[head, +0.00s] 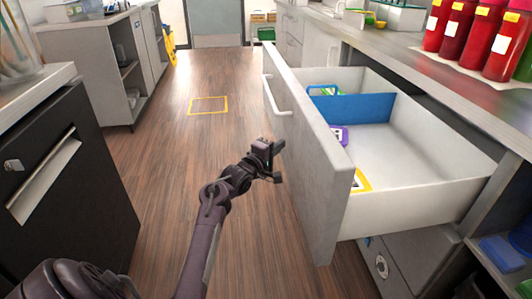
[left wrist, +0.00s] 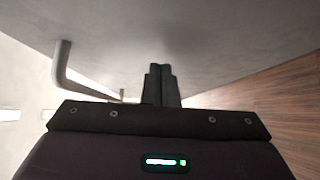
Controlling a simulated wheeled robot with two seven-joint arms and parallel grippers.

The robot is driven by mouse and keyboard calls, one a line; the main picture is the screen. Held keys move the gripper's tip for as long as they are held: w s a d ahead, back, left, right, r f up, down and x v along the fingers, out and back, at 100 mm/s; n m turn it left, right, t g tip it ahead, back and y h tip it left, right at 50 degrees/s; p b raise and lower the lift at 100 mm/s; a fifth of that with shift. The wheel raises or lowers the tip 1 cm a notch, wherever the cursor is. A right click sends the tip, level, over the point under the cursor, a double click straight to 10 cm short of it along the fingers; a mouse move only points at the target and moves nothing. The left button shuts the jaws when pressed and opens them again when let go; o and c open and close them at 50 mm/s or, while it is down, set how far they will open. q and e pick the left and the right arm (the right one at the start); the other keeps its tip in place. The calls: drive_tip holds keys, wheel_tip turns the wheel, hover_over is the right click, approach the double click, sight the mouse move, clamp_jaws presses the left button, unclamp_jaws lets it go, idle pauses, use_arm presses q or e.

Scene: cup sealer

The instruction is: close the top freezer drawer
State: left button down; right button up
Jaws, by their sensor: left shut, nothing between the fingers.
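The open drawer (head: 408,165) stands pulled out from the counter on the right in the head view. Its grey front panel (head: 310,155) faces left and carries a white bar handle (head: 273,97). Inside are a blue divider (head: 352,107), a purple item (head: 341,135) and a yellow-edged card (head: 361,181). My left gripper (head: 278,162) is shut and empty, just left of the front panel and below the handle. In the left wrist view the shut fingers (left wrist: 161,82) point at the grey panel, with the handle (left wrist: 62,68) to their left. I cannot tell whether they touch the panel. My right gripper is not in view.
A closed drawer front (head: 410,262) sits below the open one. Red bottles (head: 462,28) stand on the right counter. A black cabinet (head: 65,190) is at the left. The wooden floor (head: 165,150) between is clear, with a yellow taped square (head: 208,106).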

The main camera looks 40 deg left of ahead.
use_arm(q)
drive_tip(key=shift+w+d, duration=0.3)
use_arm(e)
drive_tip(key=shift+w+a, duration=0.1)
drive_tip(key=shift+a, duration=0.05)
use_arm(q)
drive_tip(key=shift+w+d, duration=0.1)
